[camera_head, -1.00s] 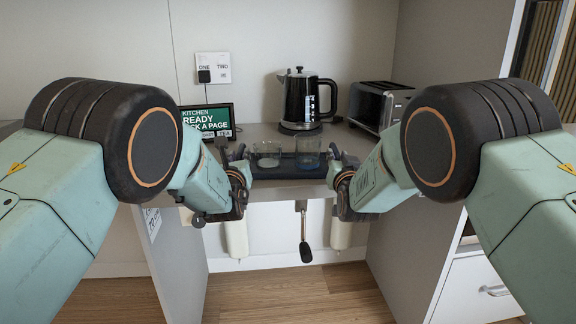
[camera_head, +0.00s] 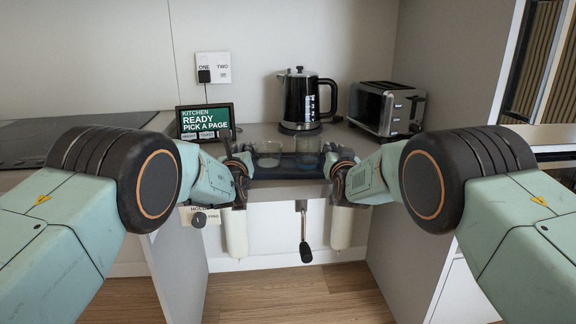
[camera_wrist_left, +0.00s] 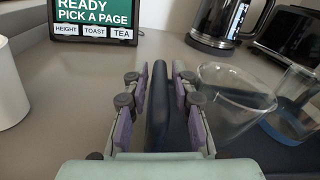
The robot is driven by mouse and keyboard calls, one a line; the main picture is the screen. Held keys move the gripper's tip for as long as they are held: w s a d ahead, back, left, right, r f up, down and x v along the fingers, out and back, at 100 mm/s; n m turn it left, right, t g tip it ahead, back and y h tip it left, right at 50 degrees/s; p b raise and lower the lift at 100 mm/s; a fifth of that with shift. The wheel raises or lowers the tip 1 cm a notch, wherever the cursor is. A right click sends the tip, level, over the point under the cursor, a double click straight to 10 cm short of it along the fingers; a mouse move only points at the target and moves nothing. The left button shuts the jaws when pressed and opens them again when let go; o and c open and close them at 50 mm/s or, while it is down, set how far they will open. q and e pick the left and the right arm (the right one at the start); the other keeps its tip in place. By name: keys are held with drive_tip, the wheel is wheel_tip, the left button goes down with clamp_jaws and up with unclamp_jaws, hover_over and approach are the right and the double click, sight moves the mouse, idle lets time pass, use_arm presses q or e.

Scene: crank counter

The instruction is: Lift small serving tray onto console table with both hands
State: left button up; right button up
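The dark blue serving tray (camera_head: 285,172) sits at the front of the counter, with a low clear glass dish (camera_head: 268,152) and a taller clear glass (camera_head: 307,150) on it. Both glasses also show in the left wrist view. My left gripper (camera_head: 242,162) is at the tray's left end. In the left wrist view its purple-padded fingers (camera_wrist_left: 158,100) stand on both sides of the dark blue handle (camera_wrist_left: 157,112), with narrow gaps showing, so it looks open around it. My right gripper (camera_head: 336,165) is at the tray's right end; its fingertips are too small and covered to read.
A black kettle (camera_head: 306,100) and a toaster (camera_head: 386,108) stand behind and right of the tray. A kitchen display (camera_head: 206,121) stands back left. A crank handle (camera_head: 305,248) hangs below the counter front. A white cylinder (camera_wrist_left: 8,85) is at the left wrist view's edge.

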use_arm(q)
drive_tip(key=shift+w, duration=0.15)
use_arm(e)
drive_tip(key=shift+w, duration=0.15)
use_arm(q)
drive_tip(key=shift+c, duration=0.2)
use_arm(e)
drive_tip(key=shift+c, duration=0.2)
use_arm(q)
clamp_jaws()
use_arm(e)
clamp_jaws()
use_arm(q)
drive_tip(key=shift+r, duration=0.15)
use_arm(e)
drive_tip(key=shift+r, duration=0.15)
